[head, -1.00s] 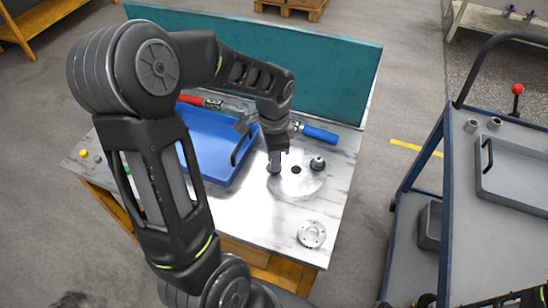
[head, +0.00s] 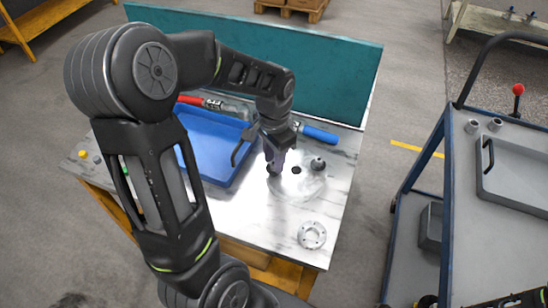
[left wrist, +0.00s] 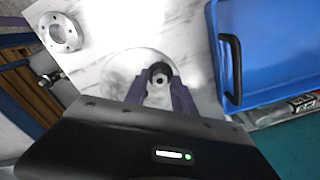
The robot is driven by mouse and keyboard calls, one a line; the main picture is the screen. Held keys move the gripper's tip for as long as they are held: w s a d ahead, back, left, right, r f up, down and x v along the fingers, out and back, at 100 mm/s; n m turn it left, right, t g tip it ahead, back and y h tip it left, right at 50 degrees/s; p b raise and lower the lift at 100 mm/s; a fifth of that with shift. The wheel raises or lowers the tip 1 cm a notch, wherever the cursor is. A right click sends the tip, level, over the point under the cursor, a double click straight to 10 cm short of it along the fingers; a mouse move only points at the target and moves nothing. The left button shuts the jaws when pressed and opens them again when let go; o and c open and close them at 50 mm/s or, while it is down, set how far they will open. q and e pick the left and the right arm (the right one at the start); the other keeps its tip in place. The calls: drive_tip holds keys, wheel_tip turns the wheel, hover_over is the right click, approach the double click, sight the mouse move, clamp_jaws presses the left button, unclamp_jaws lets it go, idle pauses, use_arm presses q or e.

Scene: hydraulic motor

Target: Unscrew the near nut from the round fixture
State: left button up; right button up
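The round fixture (head: 298,188) is a flat metal disc on the marble-look table, with a dark hole in its middle. One nut (head: 271,170) is at its left side, partly covered by my left gripper (head: 275,164). A second dark nut (head: 318,163) stands at the disc's right side, clear of the gripper. In the left wrist view, the purple fingers of my left gripper (left wrist: 160,86) flank the nut (left wrist: 158,74) closely, with no clear gap, over the disc (left wrist: 125,65). My right gripper is out of view.
A blue tray (head: 238,178) lies left of the fixture, with red- and blue-handled tools behind it. A holed metal flange (head: 312,235) lies at the table's front right. A teal panel (head: 330,85) closes the back. A cart (head: 480,210) stands at right.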

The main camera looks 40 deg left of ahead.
use_arm(q)
drive_tip(key=m+p, duration=0.1)
drive_tip(key=m, duration=0.5)
drive_tip(key=shift+r, duration=0.1)
drive_tip(key=m+p, duration=0.1)
drive_tip(key=m, duration=0.2)
drive_tip(key=shift+m, duration=0.6)
drive_tip(key=shift+c, duration=0.4)
clamp_jaws()
drive_tip(key=shift+o, duration=0.4)
unclamp_jaws()
